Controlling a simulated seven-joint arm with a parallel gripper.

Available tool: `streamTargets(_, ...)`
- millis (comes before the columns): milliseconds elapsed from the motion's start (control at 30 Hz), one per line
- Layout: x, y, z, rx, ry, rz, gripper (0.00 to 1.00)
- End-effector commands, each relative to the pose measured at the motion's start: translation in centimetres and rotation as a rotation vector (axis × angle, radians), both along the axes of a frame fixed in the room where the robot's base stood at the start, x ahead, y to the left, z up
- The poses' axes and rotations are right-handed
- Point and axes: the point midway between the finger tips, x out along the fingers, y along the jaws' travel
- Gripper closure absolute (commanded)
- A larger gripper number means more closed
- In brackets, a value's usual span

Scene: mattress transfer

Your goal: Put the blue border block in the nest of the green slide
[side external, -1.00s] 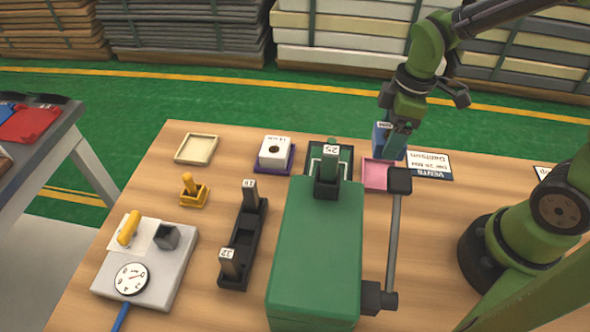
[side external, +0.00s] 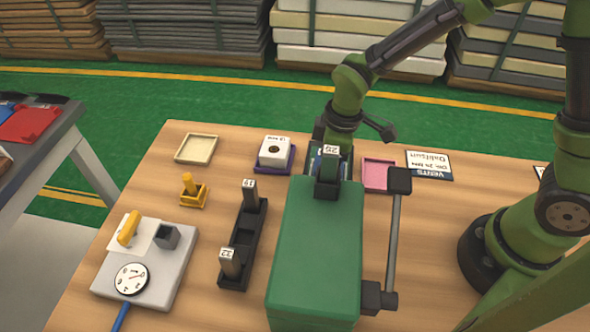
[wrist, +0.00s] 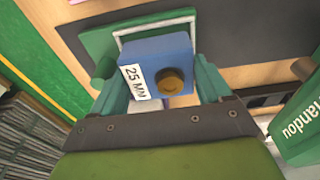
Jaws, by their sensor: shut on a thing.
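The blue border block (wrist: 172,52), with a white "25 MM" label and a round brown knob, is between the two fingers of my gripper (wrist: 160,86), which is shut on it. In the wrist view the block overlaps the green slide (wrist: 98,43) and covers most of its white-outlined nest (wrist: 150,26). I cannot tell whether the block touches the slide or is held just above it. In the side view the block and fingertips are mostly hidden behind the dark upright post (side external: 327,178) with a "25" label.
The green press body (side external: 315,250) with its lever (side external: 395,235) stands in front. An empty pink tray (side external: 378,175) is right of the slide; a purple tray with a white block (side external: 274,152) is left. A black rack (side external: 240,245) and grey gauge unit (side external: 150,275) stand further left.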

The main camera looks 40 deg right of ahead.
Motion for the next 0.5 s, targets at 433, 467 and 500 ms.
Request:
streamTargets(433,-0.02,-0.03,-1.03,0.0,0.0,0.001,0.55)
streamTargets(467,-0.02,-0.02,-1.08,0.0,0.0,0.001,0.21)
streamTargets(500,-0.01,-0.02,-1.05,0.001,-0.001,0.001,0.15)
